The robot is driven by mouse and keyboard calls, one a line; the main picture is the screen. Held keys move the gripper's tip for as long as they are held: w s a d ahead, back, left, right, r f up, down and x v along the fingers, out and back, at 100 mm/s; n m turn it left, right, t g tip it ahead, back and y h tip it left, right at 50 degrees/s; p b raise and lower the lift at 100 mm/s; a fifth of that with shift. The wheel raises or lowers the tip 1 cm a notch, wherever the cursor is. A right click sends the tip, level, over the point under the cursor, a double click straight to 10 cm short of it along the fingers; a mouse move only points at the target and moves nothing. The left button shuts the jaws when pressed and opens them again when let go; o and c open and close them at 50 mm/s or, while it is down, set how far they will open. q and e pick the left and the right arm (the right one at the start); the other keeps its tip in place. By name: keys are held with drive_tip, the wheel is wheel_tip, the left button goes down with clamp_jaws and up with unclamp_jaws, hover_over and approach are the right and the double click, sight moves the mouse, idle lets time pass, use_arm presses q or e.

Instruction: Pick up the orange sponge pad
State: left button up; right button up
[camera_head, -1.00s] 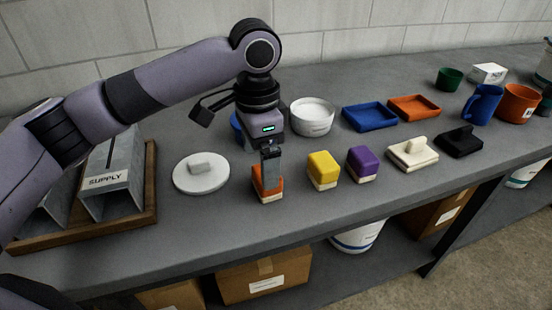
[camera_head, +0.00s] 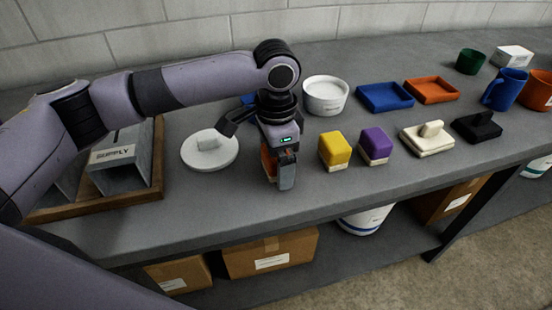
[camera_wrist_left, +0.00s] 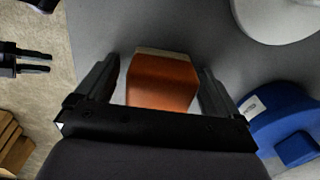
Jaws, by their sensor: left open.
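The orange sponge pad (camera_head: 266,163) is an orange block with a pale layer, on the grey bench. In the head view my left gripper (camera_head: 278,178) hides most of it. In the left wrist view the orange sponge pad (camera_wrist_left: 162,82) lies between the two dark fingers of my left gripper (camera_wrist_left: 160,85). The fingers are open, one to each side, with gaps visible between them and the pad. A dark two-pronged part at the left edge of the wrist view looks like my right gripper; its opening is unclear.
Yellow (camera_head: 335,150) and purple (camera_head: 375,145) blocks stand just right of the gripper. A white lid (camera_head: 209,150) lies to its left. A white bowl (camera_head: 325,96) and blue tray (camera_head: 385,97) stand behind.

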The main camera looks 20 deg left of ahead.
use_arm(q)
drive_tip(key=c, duration=1.1)
drive_tip(key=shift+o, duration=0.2)
drive_tip(key=shift+r, duration=0.1)
wheel_tip(320, 180, up, 20)
drive_tip(key=p, duration=0.2)
use_arm(e)
wheel_tip(320, 180, up, 2)
